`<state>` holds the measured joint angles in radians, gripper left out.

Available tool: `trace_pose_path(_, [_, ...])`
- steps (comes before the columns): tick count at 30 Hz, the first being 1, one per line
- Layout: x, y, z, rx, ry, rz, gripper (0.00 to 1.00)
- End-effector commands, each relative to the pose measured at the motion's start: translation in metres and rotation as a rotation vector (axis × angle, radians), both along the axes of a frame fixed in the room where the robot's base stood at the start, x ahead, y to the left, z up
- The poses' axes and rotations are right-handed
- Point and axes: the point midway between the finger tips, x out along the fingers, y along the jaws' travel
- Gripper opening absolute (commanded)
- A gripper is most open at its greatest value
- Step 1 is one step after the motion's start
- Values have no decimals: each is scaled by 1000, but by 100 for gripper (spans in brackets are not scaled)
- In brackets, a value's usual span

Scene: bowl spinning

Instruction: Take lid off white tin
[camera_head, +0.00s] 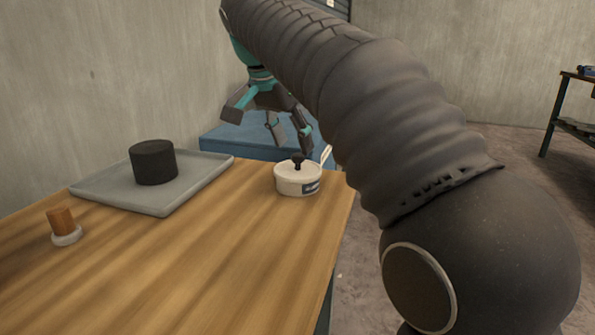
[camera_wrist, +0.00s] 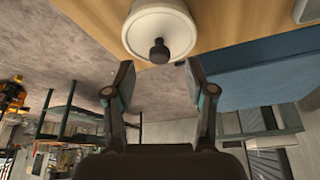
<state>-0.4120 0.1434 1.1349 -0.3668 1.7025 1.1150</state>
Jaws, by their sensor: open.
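The white tin (camera_head: 297,186) stands upright on the wooden table near its right edge. Its lid (camera_head: 291,167) is on top, with a black knob (camera_head: 297,160), and a dark label shows on the tin's side. In the wrist view the lid (camera_wrist: 146,22) and its knob (camera_wrist: 159,51) are seen at the top, beyond the fingertips. My gripper (camera_head: 289,138) is open and empty, above the tin and apart from it. In the wrist view my gripper (camera_wrist: 158,78) has its two fingers spread to either side below the knob.
A grey tray (camera_head: 98,191) holding a black cylinder (camera_head: 154,163) lies to the left of the tin. A small wooden-topped object (camera_head: 62,222) stands at the table's left. A blue box (camera_head: 222,139) is behind the table. The front of the wooden table (camera_head: 215,260) is clear.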

Motion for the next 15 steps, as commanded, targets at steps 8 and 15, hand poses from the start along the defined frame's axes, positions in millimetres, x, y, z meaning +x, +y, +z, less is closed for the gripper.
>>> trace_pose_path(8, [7,-8,-35,0,1,0,55])
trace_pose_path(15, [9,-9,-38,0,0,0,55])
